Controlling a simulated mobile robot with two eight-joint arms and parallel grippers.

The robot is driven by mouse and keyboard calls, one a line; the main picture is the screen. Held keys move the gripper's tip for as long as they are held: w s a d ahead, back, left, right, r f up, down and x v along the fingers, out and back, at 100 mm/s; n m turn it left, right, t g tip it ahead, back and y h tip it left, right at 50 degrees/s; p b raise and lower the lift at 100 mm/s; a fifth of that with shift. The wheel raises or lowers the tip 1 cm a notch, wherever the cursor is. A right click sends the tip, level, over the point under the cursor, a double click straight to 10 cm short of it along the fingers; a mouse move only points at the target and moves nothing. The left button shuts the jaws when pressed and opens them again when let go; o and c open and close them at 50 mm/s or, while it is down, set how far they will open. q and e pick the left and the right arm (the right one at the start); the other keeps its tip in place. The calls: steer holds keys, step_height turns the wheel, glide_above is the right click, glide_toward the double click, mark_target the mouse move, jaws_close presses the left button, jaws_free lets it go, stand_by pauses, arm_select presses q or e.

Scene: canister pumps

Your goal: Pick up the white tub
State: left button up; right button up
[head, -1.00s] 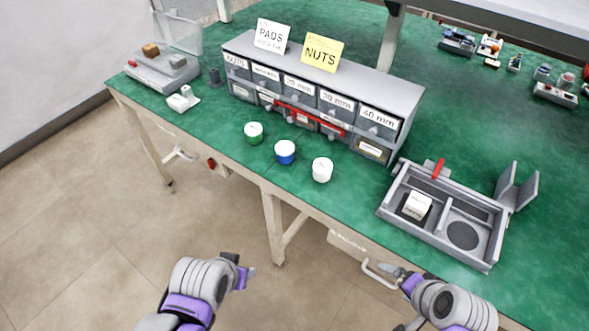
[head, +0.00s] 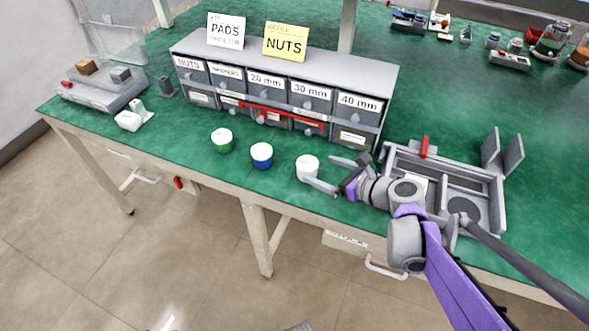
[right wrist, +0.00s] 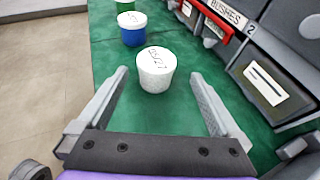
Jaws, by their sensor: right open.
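The white tub (head: 308,167) stands upright on the green bench near its front edge. In the right wrist view the white tub (right wrist: 156,70) is straight ahead, with dark writing on its lid. My right gripper (head: 324,173) is open, its fingers pointing left at the tub. In the right wrist view the right gripper (right wrist: 158,82) has its fingers spread to either side, with the tub at or just beyond the tips. Nothing is held. My left gripper is not in view.
A blue tub (head: 262,155) and a green tub (head: 222,140) stand left of the white one. The drawer cabinet (head: 285,75) is close behind. A grey divided tray (head: 470,165) is at the right, partly behind my right arm. Green surface shows around the tub.

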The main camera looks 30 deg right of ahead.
mark_target(316, 168)
steer(key=x, duration=0.3)
steer(key=shift+w+f+b, duration=0.1)
steer(key=shift+f+b, duration=0.1)
steer(key=shift+b, duration=0.1)
steer(key=x, duration=0.2)
steer(key=b+x, duration=0.1)
steer(key=x, duration=0.2)
steer(key=shift+w+a, duration=0.1)
steer(key=shift+a, duration=0.2)
steer(key=c, duration=1.5)
